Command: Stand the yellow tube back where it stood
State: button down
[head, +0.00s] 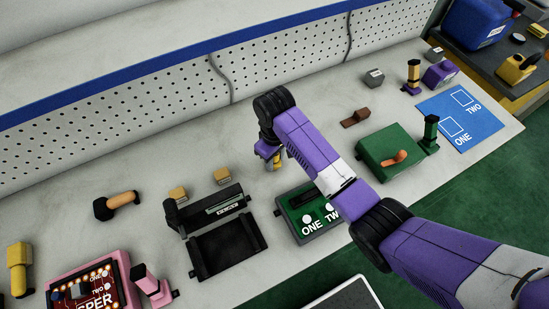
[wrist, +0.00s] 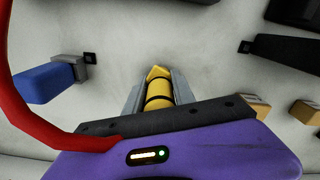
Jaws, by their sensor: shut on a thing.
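The yellow tube (wrist: 158,90), with dark bands around it, is between the two grey fingers of my gripper (wrist: 157,98) in the wrist view. The fingers are shut on it. In the head view my gripper (head: 269,155) is low over the bench, behind the green box marked ONE and TWO, and a bit of the yellow tube (head: 277,164) shows under it. My arm and gripper hide most of the tube there. I cannot tell whether its lower end touches the bench.
Two tan blocks (head: 221,174) and a black open fixture (head: 228,245) lie left of my gripper. The green box (head: 311,213) is in front. A green fixture (head: 390,148) and a blue mat (head: 462,114) are to the right. A perforated panel (head: 180,85) runs behind.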

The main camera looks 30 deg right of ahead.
jog(key=shift+f, duration=0.2)
jog(key=c, duration=1)
grip_release()
jog(key=shift+o, duration=0.2)
jog(key=shift+r, duration=0.1)
jog(key=shift+r+b, duration=0.45)
jog(key=shift+r, duration=3.35)
